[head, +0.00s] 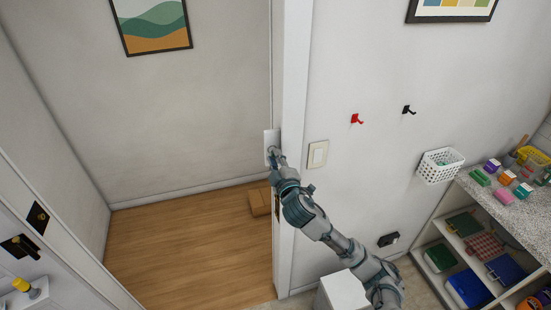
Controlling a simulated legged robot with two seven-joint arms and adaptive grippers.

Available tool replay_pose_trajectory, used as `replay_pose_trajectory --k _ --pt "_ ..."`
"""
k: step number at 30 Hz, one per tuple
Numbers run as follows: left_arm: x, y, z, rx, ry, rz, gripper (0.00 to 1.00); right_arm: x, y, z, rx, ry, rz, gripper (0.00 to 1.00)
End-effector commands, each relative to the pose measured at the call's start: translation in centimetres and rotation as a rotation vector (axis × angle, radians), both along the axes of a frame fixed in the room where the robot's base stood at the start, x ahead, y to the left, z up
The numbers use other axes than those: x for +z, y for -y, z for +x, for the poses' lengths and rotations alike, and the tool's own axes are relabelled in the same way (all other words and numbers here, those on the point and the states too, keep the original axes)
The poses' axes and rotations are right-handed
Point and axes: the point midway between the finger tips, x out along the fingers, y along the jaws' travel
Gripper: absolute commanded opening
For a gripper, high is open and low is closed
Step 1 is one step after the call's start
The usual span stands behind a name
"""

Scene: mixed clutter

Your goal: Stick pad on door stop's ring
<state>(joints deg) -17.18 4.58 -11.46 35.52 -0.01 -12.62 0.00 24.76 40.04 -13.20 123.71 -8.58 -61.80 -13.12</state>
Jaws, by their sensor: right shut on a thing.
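My right gripper (275,154) reaches up to the edge of the doorway. It is shut on a flat white piece, which looks like the pad (271,138), held upright against or just in front of the white door frame. I cannot tell whether the pad touches the frame. The fingertips are small and partly hidden by the arm. I cannot clearly make out the door stop or its ring. My left gripper is not in view.
A light switch (317,155) is on the wall right of the frame, with a red hook (357,119) and a black hook (408,110) beyond. A cardboard box (260,202) lies inside the doorway.

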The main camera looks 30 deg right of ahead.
Motion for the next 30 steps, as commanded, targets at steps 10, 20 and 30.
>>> replay_pose_trajectory --k 10,20,30 --pt "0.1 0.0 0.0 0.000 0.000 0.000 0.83 0.0 0.0 0.0 0.000 0.000 0.000 0.00" --pt "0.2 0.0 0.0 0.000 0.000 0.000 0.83 0.0 0.1 0.3 0.000 0.000 0.000 0.00" --pt "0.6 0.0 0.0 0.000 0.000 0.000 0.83 0.1 0.3 1.1 0.000 0.000 0.001 0.00"
